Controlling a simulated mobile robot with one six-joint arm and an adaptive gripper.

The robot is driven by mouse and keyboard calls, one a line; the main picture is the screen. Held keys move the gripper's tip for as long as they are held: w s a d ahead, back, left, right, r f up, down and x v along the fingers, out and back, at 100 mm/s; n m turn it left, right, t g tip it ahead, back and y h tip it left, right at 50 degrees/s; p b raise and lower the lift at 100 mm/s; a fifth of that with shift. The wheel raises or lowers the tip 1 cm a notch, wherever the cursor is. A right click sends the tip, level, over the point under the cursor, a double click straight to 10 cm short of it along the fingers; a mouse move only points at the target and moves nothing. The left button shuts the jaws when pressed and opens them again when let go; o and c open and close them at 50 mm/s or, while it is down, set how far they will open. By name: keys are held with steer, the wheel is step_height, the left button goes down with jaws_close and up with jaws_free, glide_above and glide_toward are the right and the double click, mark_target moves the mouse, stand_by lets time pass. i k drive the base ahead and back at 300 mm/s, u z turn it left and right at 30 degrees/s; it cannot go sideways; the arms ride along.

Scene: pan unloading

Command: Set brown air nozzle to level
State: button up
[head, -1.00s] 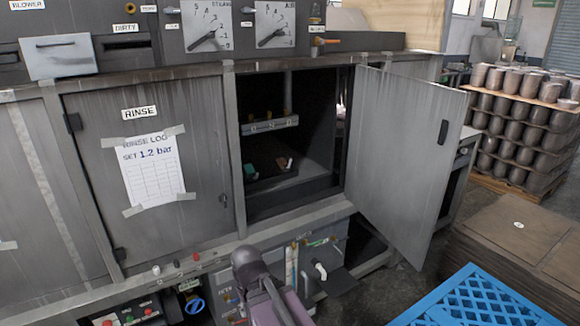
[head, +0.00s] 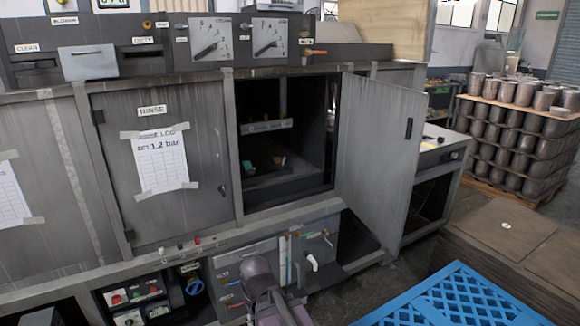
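An open cabinet bay (head: 288,195) stands in the middle of the head view. A pale rail (head: 266,126) crosses its dark inside, with small fittings on it that are too small and dark to tell apart. On the bay floor lie a small green piece (head: 248,166) and a small brownish piece (head: 281,162). I cannot tell which of these, if any, is the brown air nozzle, nor its tilt. My arm's dark and purple links show at the bottom centre, in front of the machine. My gripper is not in view.
The bay's grey door (head: 378,150) stands open to the right. A shut door with a rinse log sheet (head: 160,160) is on the left. A blue pallet (head: 455,300) and brown stacked boards (head: 510,235) stand at right. A loaded pallet of brown pots (head: 515,140) is behind.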

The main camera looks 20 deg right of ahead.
mark_target(278, 162)
steer(key=k, duration=0.65)
steer(key=u, duration=0.4)
steer(key=i, duration=1.75)
steer(key=z, duration=0.4)
